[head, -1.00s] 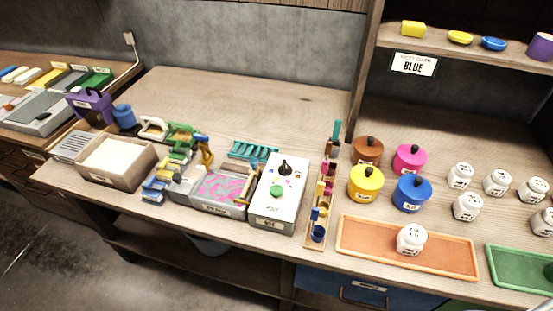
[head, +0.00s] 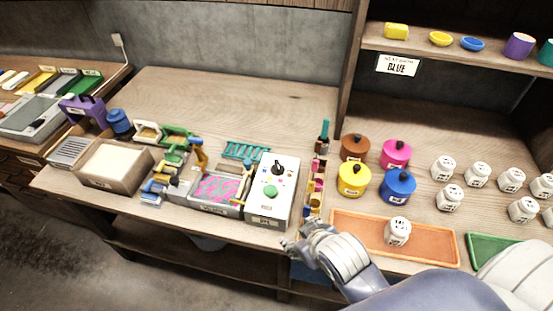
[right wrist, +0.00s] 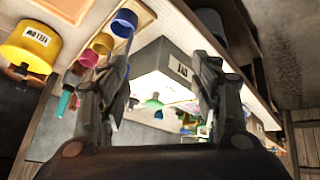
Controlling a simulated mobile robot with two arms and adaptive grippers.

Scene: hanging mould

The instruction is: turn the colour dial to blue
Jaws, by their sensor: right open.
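The colour dial is a black knob (head: 278,168) on top of a white control box (head: 286,199), with small coloured marks around it and a green button (head: 270,191) in front. Which colour the knob points at is too small to tell. My right gripper (head: 290,243) is just in front of the table edge, to the right of the box's front and apart from it. In the right wrist view the open, empty fingers (right wrist: 160,95) frame the white box (right wrist: 165,68) and green button (right wrist: 154,103). My left gripper is not in view.
A narrow rack of coloured cups (head: 315,190) stands right of the box; a pink-patterned tray (head: 215,190) is at its left. Beyond the rack are coloured pots (head: 354,179) and an orange tray (head: 440,250). A sign (head: 397,65) on the shelf reads BLUE. The table behind is clear.

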